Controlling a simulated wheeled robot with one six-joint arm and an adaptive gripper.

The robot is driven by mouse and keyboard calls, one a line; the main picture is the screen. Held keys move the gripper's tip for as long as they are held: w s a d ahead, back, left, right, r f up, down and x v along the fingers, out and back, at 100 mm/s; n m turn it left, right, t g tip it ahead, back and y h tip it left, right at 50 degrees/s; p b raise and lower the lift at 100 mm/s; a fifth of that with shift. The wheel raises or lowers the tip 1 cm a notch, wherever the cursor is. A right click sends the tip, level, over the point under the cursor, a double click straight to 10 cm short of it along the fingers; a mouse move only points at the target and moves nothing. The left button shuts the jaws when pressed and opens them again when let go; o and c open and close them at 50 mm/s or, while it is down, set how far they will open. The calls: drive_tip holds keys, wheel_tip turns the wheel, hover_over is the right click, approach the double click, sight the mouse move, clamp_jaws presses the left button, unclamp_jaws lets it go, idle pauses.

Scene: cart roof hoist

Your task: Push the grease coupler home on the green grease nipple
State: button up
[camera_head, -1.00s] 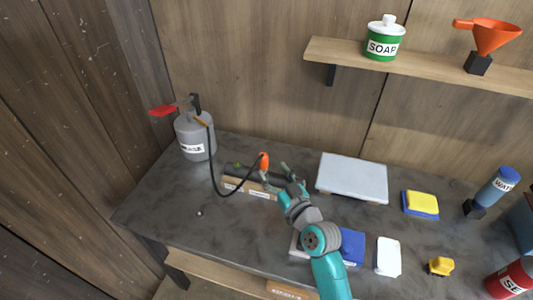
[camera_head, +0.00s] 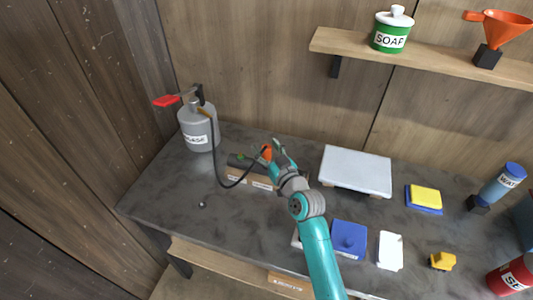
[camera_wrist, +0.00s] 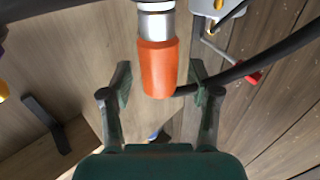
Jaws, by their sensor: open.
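The orange grease coupler (camera_head: 266,153) is on the end of a black hose from the grey grease can (camera_head: 198,138). In the wrist view the coupler (camera_wrist: 158,68) lies between my open fingers, with gaps visible on both sides; a silvery end with a white ring shows beyond the orange sleeve. My gripper (camera_head: 273,151) is at the right part of the labelled block, and its fingers (camera_wrist: 160,84) are apart. A small green spot (camera_head: 240,157), perhaps the green nipple, shows on the block's left part. The coupler appears apart from it.
The labelled wooden block (camera_head: 236,178) stands on the dark bench. To the right are a white lid-like slab (camera_head: 356,170), a blue piece (camera_head: 348,238), a white card (camera_head: 390,250) and a yellow sponge (camera_head: 425,195). The front left bench is mostly clear, with one small ball (camera_head: 202,205).

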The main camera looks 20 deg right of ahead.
clamp_jaws()
drive_tip(key=shift+r, duration=0.1)
